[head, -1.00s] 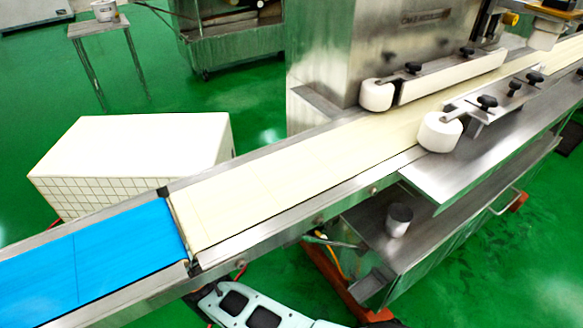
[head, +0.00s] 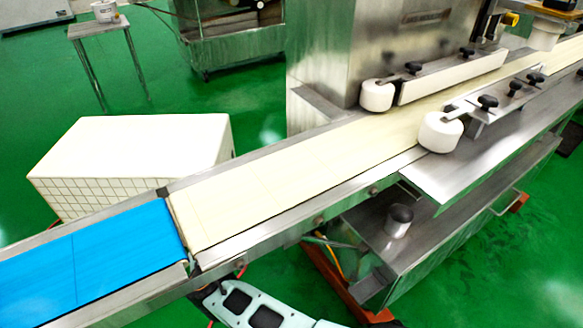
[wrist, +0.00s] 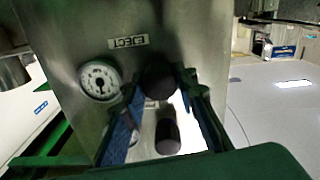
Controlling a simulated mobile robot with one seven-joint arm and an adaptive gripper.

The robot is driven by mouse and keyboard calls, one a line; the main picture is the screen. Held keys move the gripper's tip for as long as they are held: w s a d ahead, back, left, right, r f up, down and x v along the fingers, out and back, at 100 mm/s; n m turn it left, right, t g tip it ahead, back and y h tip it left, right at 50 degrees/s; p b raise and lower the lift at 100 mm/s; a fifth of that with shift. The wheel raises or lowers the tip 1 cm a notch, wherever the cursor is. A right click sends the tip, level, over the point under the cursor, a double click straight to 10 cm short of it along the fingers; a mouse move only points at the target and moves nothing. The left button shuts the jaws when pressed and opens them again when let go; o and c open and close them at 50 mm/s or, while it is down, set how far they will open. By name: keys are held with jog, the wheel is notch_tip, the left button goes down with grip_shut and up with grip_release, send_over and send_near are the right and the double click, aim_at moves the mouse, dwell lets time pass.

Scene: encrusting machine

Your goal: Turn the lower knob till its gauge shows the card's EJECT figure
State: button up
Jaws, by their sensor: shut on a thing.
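In the wrist view, my gripper (wrist: 160,86) has one finger on each side of a round black knob (wrist: 158,80) on a brushed metal panel. It is shut on this knob. I cannot make out the card in either view. The head view does not show my gripper.
The head view shows the conveyor (head: 270,185) with a blue belt end (head: 90,255) at left. White rollers (head: 440,132) stand beside the belt. A white tiled box (head: 130,150) is behind it. A metal cup (head: 398,221) is on the lower shelf.

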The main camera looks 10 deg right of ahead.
jog(key=n, duration=0.5)
jog(key=shift+n, duration=0.4)
jog(key=n, duration=0.4)
jog(key=shift+a+f+n, duration=0.1)
jog(key=shift+n, duration=0.3)
dwell(0.4)
jog(key=o, duration=1.2)
jog(key=shift+c, duration=0.2)
jog(key=v, duration=1.2)
